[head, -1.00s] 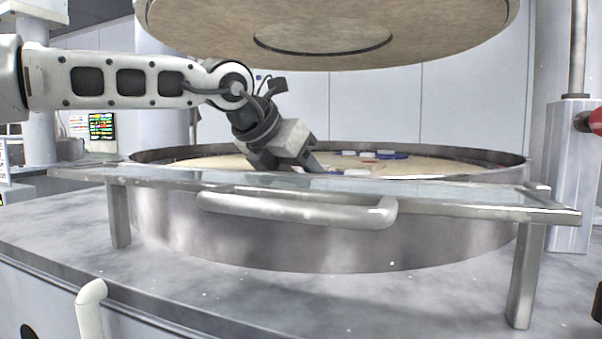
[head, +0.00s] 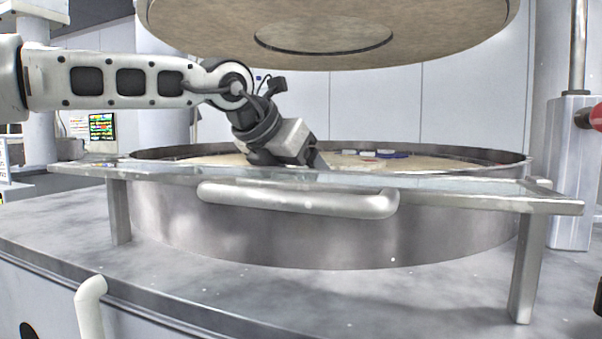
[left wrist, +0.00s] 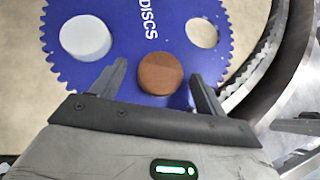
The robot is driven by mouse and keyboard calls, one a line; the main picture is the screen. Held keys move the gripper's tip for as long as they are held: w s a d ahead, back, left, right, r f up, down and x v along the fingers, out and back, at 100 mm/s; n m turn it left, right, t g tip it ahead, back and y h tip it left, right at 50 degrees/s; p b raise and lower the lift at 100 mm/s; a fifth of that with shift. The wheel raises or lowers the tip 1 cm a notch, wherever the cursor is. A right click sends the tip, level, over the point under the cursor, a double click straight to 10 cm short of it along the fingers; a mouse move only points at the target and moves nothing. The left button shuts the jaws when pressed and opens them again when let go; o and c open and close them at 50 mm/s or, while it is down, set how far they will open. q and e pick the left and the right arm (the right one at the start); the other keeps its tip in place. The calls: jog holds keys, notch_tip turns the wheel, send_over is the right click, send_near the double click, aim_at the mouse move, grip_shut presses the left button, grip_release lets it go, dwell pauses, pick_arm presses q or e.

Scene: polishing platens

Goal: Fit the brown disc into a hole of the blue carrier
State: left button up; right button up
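In the left wrist view the blue carrier (left wrist: 135,30) is a toothed plate with white lettering. It has an empty-looking round hole (left wrist: 201,32) at upper right and a white disc (left wrist: 86,38) at upper left. The brown disc (left wrist: 160,73) is over the carrier between the fingers of my left gripper (left wrist: 157,70). The fingers are apart, with a gap on each side of the disc. I cannot tell whether the disc is seated in a hole. In the head view my left gripper (head: 318,161) reaches down into the round basin. My right gripper is not in view.
The basin's metal wall (head: 330,232) stands behind a front rail with a handle (head: 300,201). A large upper platen (head: 210,25) hangs above. Another blue carrier (head: 396,155) with white pieces lies farther back. In the left wrist view, a toothed metal ring (left wrist: 262,62) borders the carrier at right.

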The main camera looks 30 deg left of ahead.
pick_arm(q)
jog(key=shift+f, duration=0.35)
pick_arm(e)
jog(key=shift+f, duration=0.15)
pick_arm(q)
jog(key=shift+s+r, duration=0.25)
jog(key=p+v, duration=0.1)
jog(key=v, duration=1.4)
jog(key=shift+r+p, duration=0.35)
jog(key=shift+r, duration=0.05)
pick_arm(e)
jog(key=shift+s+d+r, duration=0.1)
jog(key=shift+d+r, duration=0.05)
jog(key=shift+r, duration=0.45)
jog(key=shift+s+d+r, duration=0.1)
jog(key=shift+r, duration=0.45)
pick_arm(q)
jog(key=shift+s, duration=0.1)
